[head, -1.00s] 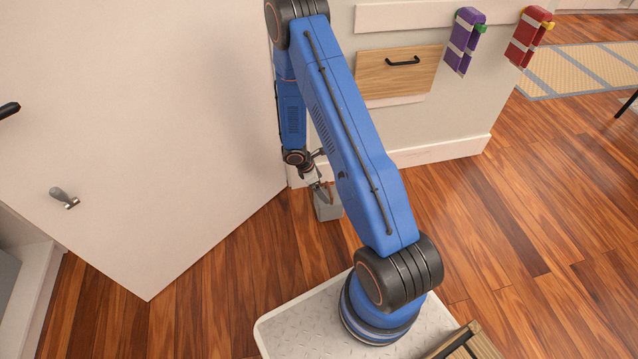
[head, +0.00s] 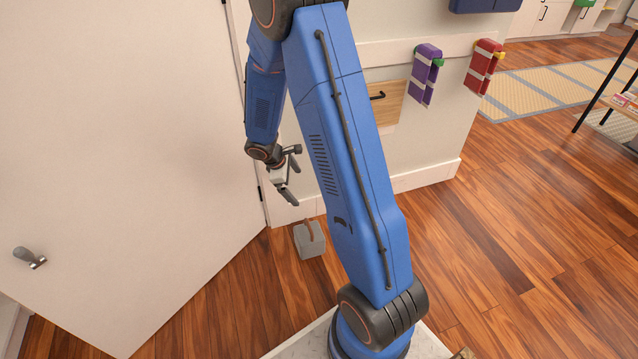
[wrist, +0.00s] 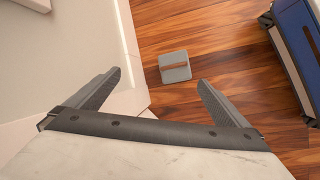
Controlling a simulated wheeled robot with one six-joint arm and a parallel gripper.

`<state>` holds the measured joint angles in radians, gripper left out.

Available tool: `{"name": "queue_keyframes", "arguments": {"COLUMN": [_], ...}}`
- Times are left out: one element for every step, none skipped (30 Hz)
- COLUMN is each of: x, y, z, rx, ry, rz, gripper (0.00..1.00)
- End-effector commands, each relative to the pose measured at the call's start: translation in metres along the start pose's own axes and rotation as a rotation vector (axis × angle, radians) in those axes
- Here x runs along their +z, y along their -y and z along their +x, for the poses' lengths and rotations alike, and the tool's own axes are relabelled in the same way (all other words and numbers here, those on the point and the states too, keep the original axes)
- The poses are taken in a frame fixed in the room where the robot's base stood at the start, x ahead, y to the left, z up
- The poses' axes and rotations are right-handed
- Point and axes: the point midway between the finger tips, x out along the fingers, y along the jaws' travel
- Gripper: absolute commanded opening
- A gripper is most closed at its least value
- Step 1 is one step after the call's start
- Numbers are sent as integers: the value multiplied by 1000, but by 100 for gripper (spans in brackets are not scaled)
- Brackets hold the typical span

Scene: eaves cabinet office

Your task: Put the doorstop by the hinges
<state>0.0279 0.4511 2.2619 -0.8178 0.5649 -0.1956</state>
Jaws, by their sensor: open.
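The doorstop (head: 310,242), a grey block with a brown strap handle on top, sits upright on the wooden floor near the hinge edge of the white door (head: 130,150). A dark hinge (head: 262,194) shows on that edge, just left of the doorstop. My gripper (head: 292,198) is above the doorstop, apart from it, open and empty. In the wrist view, the doorstop (wrist: 175,72) lies beyond and between the spread fingers (wrist: 158,82), with bare floor around it. Whether the doorstop touches the door or wall is hard to tell; a small gap seems to show.
A pale wall with a white baseboard (head: 425,176) runs behind the doorstop. The door's lever handle (head: 30,257) is at left.

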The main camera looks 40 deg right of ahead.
Motion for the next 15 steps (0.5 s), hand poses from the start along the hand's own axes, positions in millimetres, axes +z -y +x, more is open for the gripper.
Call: {"name": "queue_keyframes", "arguments": {"x": [7, 11, 16, 21, 25, 30, 34, 39, 44, 49, 53, 58, 63, 67, 73], "y": [-2, -2, -1, -1, 0, 1, 2, 4, 6, 8, 10, 12, 15, 17, 21], "z": [-18, -27, -39, -48, -56, -68, -77, -85, -96, -104, -112, -123, -131, -138, -148], "rx": [10, 13, 16, 19, 21, 24, 26, 27, 28, 29, 30, 31, 30, 30, 29], "ry": [-9, -13, -20, -25, -29, -36, -43, -49, -56, -61, -69, -78, -85, -91, -101], "rz": [35, 55, 83, 103, 123, 150, 170, 190, 217, 237, 257, 283, 302, 322, 347], "gripper": [100, 100, 100, 100, 100, 100, 100, 100, 100, 100, 100, 100, 100, 100, 100]}}
